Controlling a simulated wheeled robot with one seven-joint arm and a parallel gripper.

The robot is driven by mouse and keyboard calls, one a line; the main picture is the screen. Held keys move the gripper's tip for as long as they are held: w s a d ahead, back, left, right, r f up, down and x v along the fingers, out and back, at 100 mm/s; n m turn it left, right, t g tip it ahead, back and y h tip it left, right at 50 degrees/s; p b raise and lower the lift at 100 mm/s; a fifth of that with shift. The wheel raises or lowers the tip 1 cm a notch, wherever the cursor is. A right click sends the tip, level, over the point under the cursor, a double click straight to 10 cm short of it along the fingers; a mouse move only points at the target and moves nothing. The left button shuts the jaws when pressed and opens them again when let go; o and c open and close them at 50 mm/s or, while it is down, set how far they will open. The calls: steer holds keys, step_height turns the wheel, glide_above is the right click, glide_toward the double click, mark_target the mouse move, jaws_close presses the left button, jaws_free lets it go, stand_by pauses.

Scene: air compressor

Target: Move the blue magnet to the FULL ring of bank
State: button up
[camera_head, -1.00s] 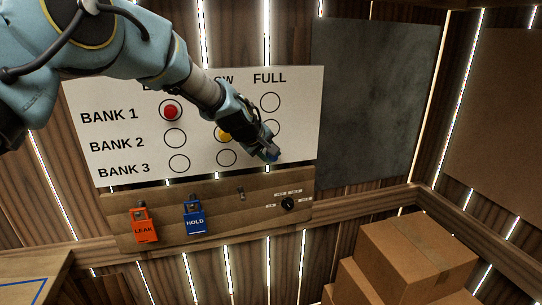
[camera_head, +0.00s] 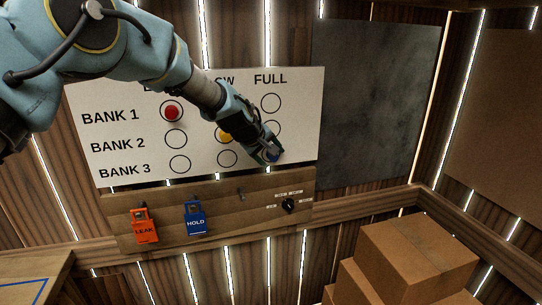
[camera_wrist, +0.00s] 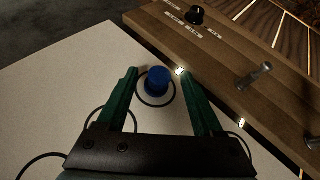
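The blue magnet (camera_wrist: 157,80) stands on the white board (camera_wrist: 60,75) inside a black ring (camera_wrist: 144,100). By its place at the lower right of the board, this is the BANK 3 FULL ring. My gripper (camera_wrist: 158,72) is open, with one green finger on each side of the magnet and a gap to both. In the head view my gripper (camera_head: 272,154) is at the board's lower right, with a bit of blue at its tips; it hides most of that ring. The red magnet (camera_head: 171,113) is in the left BANK 1 ring. The yellow magnet (camera_head: 225,135) is in the middle BANK 2 ring, partly hidden.
Below the board is a wooden panel (camera_head: 255,184) with an orange LEAK tag (camera_head: 145,228), a blue HOLD tag (camera_head: 195,219), a bare hook (camera_head: 241,194) and a black dial (camera_head: 289,205). Cardboard boxes (camera_head: 418,255) stand at the lower right. A dark panel (camera_head: 370,95) hangs right of the board.

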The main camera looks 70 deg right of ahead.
steer(key=b+v, duration=0.4)
steer(key=v, duration=0.6)
steer(key=shift+a+r, duration=0.3)
